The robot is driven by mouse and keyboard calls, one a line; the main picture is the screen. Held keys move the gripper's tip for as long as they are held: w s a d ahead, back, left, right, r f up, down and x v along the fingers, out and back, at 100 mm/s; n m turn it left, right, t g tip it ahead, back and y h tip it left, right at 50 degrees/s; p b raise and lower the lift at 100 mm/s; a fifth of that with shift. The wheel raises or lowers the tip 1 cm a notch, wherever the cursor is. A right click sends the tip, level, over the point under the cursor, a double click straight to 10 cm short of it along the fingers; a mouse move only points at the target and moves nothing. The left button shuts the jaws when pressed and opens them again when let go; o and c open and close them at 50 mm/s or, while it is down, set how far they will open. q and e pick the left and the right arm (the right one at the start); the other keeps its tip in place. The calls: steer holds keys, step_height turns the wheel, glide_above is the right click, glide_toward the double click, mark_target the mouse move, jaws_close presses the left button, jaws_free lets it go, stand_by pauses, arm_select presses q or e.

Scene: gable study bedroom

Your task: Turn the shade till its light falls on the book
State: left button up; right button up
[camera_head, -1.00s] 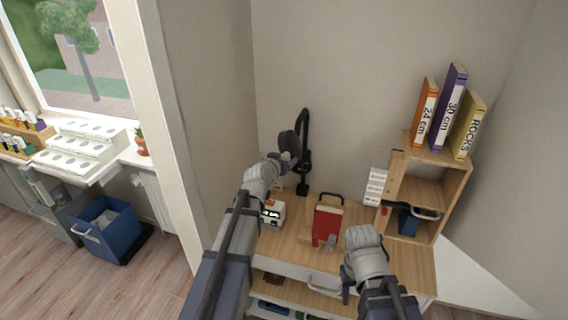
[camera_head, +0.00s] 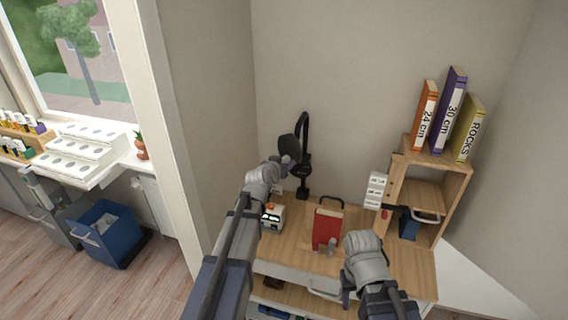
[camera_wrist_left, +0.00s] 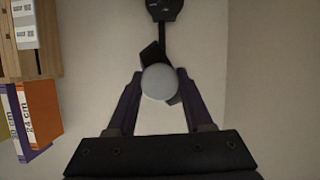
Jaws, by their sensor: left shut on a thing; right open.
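The black desk lamp (camera_head: 303,160) stands at the back left of the desk, its arm bent over at the top. Its dark shade (camera_head: 288,147) hangs to the left of the lamp's post. My left gripper (camera_head: 284,161) is at the shade. In the left wrist view its fingers (camera_wrist_left: 160,84) are closed around the lamp's head, with a pale round disc between them. The red book (camera_head: 326,229) stands on the desk, right of and in front of the lamp. I cannot make out a patch of lamplight on it. My right gripper (camera_head: 347,291) is open and empty near the desk's front edge.
A small white device (camera_head: 272,216) sits on the desk beside my left arm. A wooden shelf unit (camera_head: 455,180) with binders on top stands at the right. Walls close in behind and left of the lamp.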

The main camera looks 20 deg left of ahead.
arm_select(q)
jaws_close()
steer(key=shift+a+n+h, duration=0.1)
steer(key=shift+n+h, duration=0.3)
steer(key=shift+n, duration=0.3)
steer(key=shift+n+h+b, duration=0.55)
steer(key=shift+n+h, duration=0.35)
steer(key=shift+n, duration=0.2)
steer(key=o, duration=1.2)
jaws_free()
steer(key=p+v, duration=0.2)
steer(key=v, duration=0.5)
steer(key=shift+s+p, duration=0.3)
steer(key=shift+s, duration=0.1)
